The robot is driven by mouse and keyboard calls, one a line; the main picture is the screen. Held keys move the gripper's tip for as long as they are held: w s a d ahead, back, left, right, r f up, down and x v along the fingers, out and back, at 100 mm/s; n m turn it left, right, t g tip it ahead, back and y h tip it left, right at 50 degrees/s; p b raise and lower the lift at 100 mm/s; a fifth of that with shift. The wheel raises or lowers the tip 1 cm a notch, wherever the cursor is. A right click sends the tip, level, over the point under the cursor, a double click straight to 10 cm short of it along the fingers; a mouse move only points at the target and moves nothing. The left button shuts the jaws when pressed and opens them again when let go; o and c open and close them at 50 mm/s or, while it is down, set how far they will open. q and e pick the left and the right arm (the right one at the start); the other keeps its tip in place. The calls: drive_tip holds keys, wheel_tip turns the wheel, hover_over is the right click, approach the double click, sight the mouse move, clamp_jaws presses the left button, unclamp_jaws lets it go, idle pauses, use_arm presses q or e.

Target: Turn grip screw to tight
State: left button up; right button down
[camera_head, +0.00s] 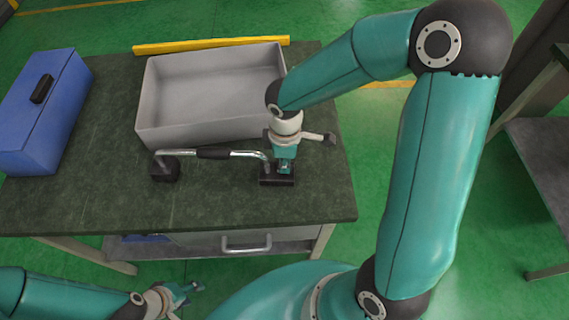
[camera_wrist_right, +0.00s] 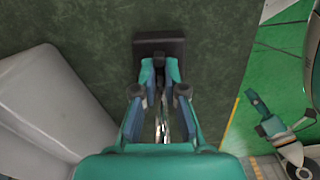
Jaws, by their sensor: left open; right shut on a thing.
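A bent metal bar with a dark grip sleeve (camera_head: 213,152) stands between two dark foot blocks on the workbench, in front of the grey bin. My right gripper (camera_head: 284,168) points down at the right foot block (camera_head: 278,181). In the right wrist view, my right gripper (camera_wrist_right: 160,75) is shut on a small dark piece at that block (camera_wrist_right: 175,45), which looks like the grip screw (camera_wrist_right: 158,66). The fingers hide most of it, so its turn angle cannot be told. My left gripper (camera_head: 184,293) is open and empty, low in front of the bench.
The dark green workbench (camera_head: 90,205) holds a grey bin (camera_head: 160,128) behind the bar, a blue toolbox (camera_head: 40,115) at the left and a yellow bar (camera_head: 205,44) at the back. A drawer handle (camera_head: 246,247) is below the front edge. The bench's front left is clear.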

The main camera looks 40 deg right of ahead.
drive_tip(key=c, duration=1.2)
unclamp_jaws()
drive_tip(key=shift+c, duration=0.2)
drive_tip(key=shift+r, duration=0.1)
wheel_tip(320, 180, up, 12)
